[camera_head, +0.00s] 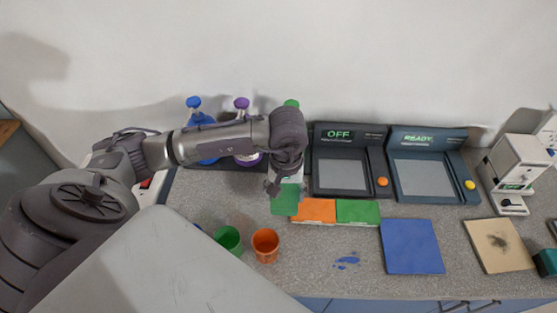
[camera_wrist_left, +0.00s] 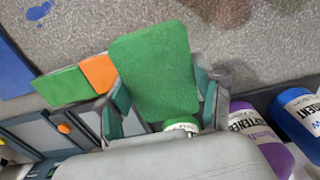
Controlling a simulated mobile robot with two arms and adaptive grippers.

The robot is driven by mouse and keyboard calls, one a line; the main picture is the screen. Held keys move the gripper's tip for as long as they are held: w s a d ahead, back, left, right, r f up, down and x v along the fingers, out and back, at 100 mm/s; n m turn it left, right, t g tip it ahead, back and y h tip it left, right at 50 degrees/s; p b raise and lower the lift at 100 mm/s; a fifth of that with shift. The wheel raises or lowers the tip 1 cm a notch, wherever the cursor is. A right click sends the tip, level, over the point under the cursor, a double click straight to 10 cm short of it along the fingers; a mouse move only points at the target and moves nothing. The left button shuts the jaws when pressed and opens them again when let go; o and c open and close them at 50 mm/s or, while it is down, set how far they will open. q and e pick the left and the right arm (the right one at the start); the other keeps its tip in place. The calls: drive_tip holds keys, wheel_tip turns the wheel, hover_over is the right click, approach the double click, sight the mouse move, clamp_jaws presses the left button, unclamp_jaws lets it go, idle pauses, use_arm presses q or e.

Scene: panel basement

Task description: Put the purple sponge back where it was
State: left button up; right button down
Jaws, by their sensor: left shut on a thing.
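I see no purple sponge in either view. My left gripper (camera_head: 284,182) is shut on a flat green pad (camera_head: 285,200), which looks like a sponge. In the left wrist view the green pad (camera_wrist_left: 155,60) fills the space between the fingers of my left gripper (camera_wrist_left: 165,98). The pad hangs at the left end of an orange block (camera_head: 313,211) and a green block (camera_head: 358,212), which lie side by side on the counter. I cannot tell whether the pad touches the counter or the orange block. My right gripper is not in view.
Blue, purple (camera_head: 242,103) and green-capped (camera_head: 291,103) bottles stand behind my arm. Two grey devices (camera_head: 341,175) sit at the back. Green (camera_head: 228,239) and orange (camera_head: 265,246) cups, a blue spill (camera_head: 347,262), a blue mat (camera_head: 411,247) and a stained tan board (camera_head: 498,245) are in front.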

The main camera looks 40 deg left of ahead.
sight(279, 201)
use_arm(q)
drive_tip(key=shift+s+a+f, duration=0.4)
drive_tip(key=shift+a+f, duration=0.05)
drive_tip(key=shift+a, duration=0.15)
drive_tip(key=shift+f+p, duration=0.35)
drive_tip(key=shift+p, duration=0.05)
wheel_tip(279, 201, down, 2)
drive_tip(key=shift+f+p, duration=0.2)
drive_tip(key=shift+p, duration=0.35)
drive_tip(key=shift+f, duration=0.5)
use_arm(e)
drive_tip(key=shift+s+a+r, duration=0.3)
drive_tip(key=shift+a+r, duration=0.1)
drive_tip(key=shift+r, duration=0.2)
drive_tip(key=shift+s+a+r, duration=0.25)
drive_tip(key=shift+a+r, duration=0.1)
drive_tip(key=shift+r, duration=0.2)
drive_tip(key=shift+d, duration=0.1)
use_arm(q)
drive_tip(key=shift+f+b, duration=0.4)
drive_tip(key=shift+b, duration=0.15)
drive_tip(key=o, duration=0.7)
drive_tip(key=shift+o, duration=0.2)
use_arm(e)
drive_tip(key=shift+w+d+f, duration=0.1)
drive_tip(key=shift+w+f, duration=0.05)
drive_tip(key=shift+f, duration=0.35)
